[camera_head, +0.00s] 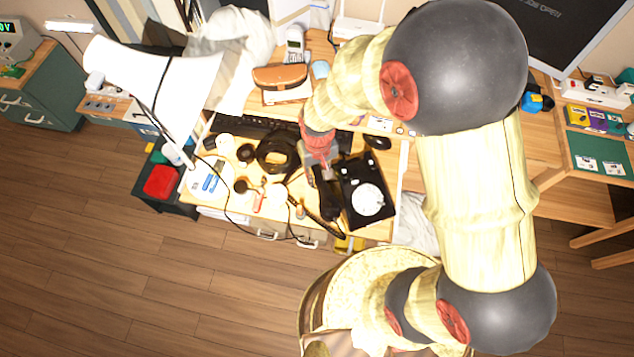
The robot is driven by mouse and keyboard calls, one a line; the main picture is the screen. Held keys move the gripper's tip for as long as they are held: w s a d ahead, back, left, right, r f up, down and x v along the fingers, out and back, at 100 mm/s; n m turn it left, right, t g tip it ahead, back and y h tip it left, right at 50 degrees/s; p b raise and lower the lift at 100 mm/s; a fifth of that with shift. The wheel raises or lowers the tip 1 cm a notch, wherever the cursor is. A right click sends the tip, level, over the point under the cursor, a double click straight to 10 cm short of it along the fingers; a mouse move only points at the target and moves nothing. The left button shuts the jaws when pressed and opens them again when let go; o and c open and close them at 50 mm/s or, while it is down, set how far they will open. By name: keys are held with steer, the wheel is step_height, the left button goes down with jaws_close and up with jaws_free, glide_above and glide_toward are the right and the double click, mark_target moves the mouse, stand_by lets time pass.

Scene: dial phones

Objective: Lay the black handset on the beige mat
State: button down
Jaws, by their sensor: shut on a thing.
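A black dial phone (352,172) with a white round dial sits on the wooden desk, right of my gripper. A black handset (326,202) lies along the left side of the phone, its upper end at my gripper. My gripper (319,172) points down over the desk and is shut on the handset. The picture is too small to tell whether the handset touches the desk. I cannot clearly make out a beige mat.
A black ring-shaped object (277,154), a black keyboard (252,126) and small loose items crowd the desk to the left. A mouse (377,142) lies behind the phone. A white lamp (150,85) reaches over the left side. A dark cord runs along the front.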

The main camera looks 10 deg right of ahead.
step_height(320, 180, down, 9)
steer(key=b, duration=0.3)
steer(key=shift+r, duration=0.1)
steer(key=c, duration=1.5)
jaws_free()
steer(key=shift+c, duration=0.2)
step_height(320, 180, up, 12)
steer(key=p, duration=0.4)
steer(key=shift+r+p, duration=0.2)
steer(key=shift+p, duration=0.15)
step_height(320, 180, up, 10)
steer(key=d+t, duration=0.1)
steer(key=d, duration=0.2)
step_height(320, 180, up, 16)
steer(key=m+t, duration=0.2)
steer(key=t, duration=0.1)
glide_above(318, 174)
steer(key=s+d, duration=0.7)
steer(key=d, duration=0.3)
steer(key=s+d+r+t, duration=0.1)
steer(key=s+d+r, duration=0.1)
steer(key=s+r, duration=0.2)
steer(key=shift+s+t, duration=0.3)
steer(key=shift+s, duration=0.35)
